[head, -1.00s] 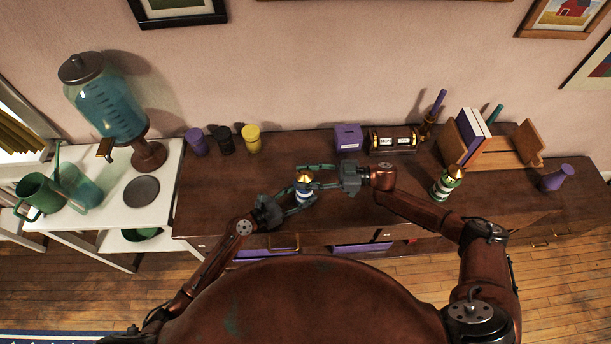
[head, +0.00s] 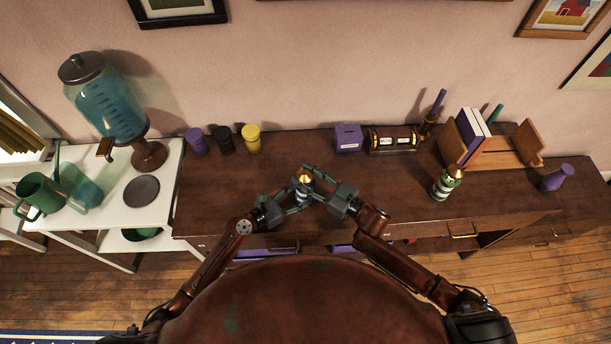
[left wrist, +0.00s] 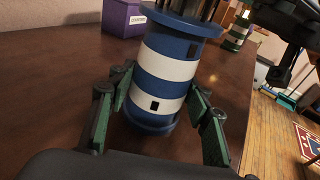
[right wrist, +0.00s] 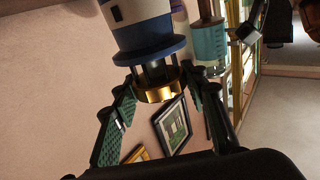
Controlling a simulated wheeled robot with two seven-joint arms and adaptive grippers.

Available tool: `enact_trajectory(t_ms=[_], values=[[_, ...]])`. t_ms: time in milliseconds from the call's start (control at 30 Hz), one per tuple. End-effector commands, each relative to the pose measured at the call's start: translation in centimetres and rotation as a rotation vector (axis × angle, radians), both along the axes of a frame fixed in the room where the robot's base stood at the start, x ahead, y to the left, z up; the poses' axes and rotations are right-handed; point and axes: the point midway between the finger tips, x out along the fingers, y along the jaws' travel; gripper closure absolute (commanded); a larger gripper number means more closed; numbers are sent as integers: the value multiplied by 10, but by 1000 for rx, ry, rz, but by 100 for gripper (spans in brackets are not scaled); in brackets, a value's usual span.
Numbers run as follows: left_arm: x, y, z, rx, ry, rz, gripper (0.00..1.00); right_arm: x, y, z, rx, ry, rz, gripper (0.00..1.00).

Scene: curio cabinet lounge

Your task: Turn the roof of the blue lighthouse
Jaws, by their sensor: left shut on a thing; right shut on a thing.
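The blue lighthouse has blue and white bands and a gold roof. It stands upright at the front of the brown cabinet top, and its body (left wrist: 165,75) fills the left wrist view. My left gripper (head: 292,205) is shut on the lower body, one finger on each side. My right gripper (head: 314,180) is shut on the gold roof (head: 305,176), which also shows between the fingers in the right wrist view (right wrist: 160,93). The fingers partly hide the lighthouse in the head view.
A green-banded lighthouse (head: 446,184) with a gold top stands to the right. Yellow (head: 251,138), black and purple cups stand at back left.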

Motion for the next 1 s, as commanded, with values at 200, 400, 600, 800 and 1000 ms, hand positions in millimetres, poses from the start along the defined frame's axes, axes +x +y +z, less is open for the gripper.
enact_trajectory(t_ms=[200, 400, 600, 800, 1000], values=[[-2, 0, -4, 5, 4, -3, 98, -2, 4, 2, 14, 2, -165, 84], [-2, 0, -4, 4, 4, -3, 98, -2, 4, 3, 14, 1, -289, 84], [-2, 0, -4, 4, 4, -3, 98, -1, 4, 3, 13, 0, -383, 84], [-2, 0, -4, 4, 4, -4, 98, -1, 3, 4, 10, -3, -442, 84], [-2, 0, -4, 5, 5, -4, 98, -1, 2, 3, 5, -3, -470, 84]])
